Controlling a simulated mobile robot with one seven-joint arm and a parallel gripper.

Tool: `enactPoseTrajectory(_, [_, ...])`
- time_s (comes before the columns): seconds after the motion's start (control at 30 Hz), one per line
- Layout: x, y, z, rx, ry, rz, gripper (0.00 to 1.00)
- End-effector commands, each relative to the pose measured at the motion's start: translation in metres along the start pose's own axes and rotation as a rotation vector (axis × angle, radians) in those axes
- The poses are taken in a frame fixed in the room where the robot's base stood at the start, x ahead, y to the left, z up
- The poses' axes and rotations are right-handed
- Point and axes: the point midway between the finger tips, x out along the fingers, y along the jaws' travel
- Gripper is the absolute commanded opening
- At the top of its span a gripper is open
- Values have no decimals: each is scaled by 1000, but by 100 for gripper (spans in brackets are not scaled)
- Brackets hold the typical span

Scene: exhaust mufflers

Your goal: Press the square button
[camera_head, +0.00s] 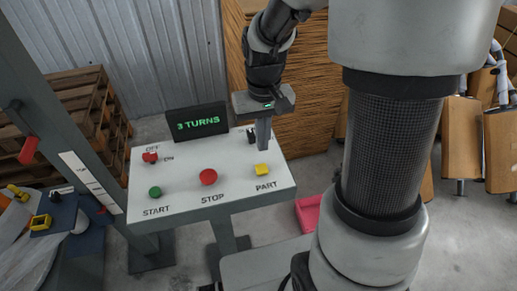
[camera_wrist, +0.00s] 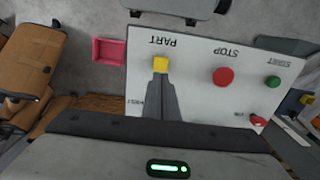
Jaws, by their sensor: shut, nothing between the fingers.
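The square button is yellow (camera_head: 262,170) and sits at the right of the white panel (camera_head: 185,205), above the label PART. It also shows upside down in the wrist view (camera_wrist: 161,65). My gripper (camera_head: 263,149) is shut and empty, pointing down just behind the button in the head view. In the wrist view, its fingertips (camera_wrist: 160,77) overlap the button's near edge. I cannot tell whether they touch it.
A round red STOP button (camera_head: 208,177) and a green START button (camera_head: 155,192) lie left of the square button. A red switch (camera_head: 150,157) and a display (camera_head: 197,120) reading "3 TURNS" stand behind. A pink bin (camera_head: 308,214) is at lower right.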

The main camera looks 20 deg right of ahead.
Motion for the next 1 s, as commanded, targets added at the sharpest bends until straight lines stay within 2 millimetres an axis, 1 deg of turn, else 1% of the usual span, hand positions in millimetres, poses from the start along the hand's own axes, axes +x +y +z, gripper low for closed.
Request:
enactPoseTrajectory(0.03, [14, 0, 2, 0, -7, 0, 0])
enactPoseTrajectory(0.2, [48, 0, 2, 0, -6, 0, 0])
enactPoseTrajectory(0.3, [62, 0, 1, 0, -3, 0, 0])
enactPoseTrajectory(0.4, [73, 0, 0, 0, -2, 0, 0])
enactPoseTrajectory(0.6, [81, 0, 0, 0, 1, 0, 0])
enactPoseTrajectory(0.87, [81, 0, 0, 0, 1, 0, 0])
enactPoseTrajectory(0.93, [84, 0, 0, 0, 1, 0, 0])
enactPoseTrajectory(1.0, [92, 0, 0, 0, 0, 0, 0])
